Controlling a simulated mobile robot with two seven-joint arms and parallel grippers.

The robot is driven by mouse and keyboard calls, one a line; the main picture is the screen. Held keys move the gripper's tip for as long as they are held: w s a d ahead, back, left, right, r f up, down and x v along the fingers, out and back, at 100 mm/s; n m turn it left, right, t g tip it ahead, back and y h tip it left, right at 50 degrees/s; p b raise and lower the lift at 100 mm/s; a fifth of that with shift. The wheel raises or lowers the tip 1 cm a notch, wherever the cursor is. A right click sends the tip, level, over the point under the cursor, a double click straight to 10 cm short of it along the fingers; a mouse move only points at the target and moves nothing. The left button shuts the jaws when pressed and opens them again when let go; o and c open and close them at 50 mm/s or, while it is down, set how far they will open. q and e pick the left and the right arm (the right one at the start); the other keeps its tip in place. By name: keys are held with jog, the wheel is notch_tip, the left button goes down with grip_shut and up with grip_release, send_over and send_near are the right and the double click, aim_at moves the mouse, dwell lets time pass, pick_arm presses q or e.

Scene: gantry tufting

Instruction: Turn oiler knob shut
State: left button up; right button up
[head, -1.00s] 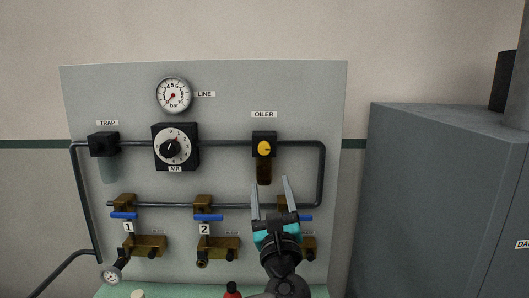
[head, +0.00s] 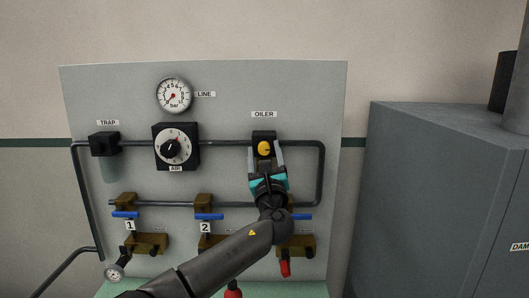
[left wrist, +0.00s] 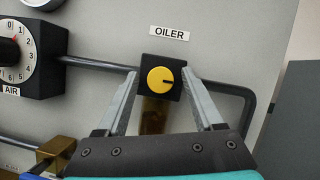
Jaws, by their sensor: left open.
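The oiler is a black block with a round yellow knob (head: 264,148) under the OILER label on the grey panel (head: 225,90). The knob has a dark mark on its right side. An amber bowl hangs under the block, partly seen in the left wrist view. My left gripper (head: 265,150) is open, its two fingers reaching up on either side of the oiler. In the left wrist view the knob (left wrist: 160,80) lies between and a little beyond the fingertips. No contact shows. My right gripper is not seen.
The AIR dial (head: 175,147) and TRAP unit (head: 104,144) are to the left, joined by dark pipe. The LINE gauge (head: 173,95) is above. Blue-handled valves (head: 209,217) sit below. A grey cabinet (head: 435,190) stands at the right.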

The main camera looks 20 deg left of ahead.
pick_arm(q)
grip_shut()
dwell(0.6)
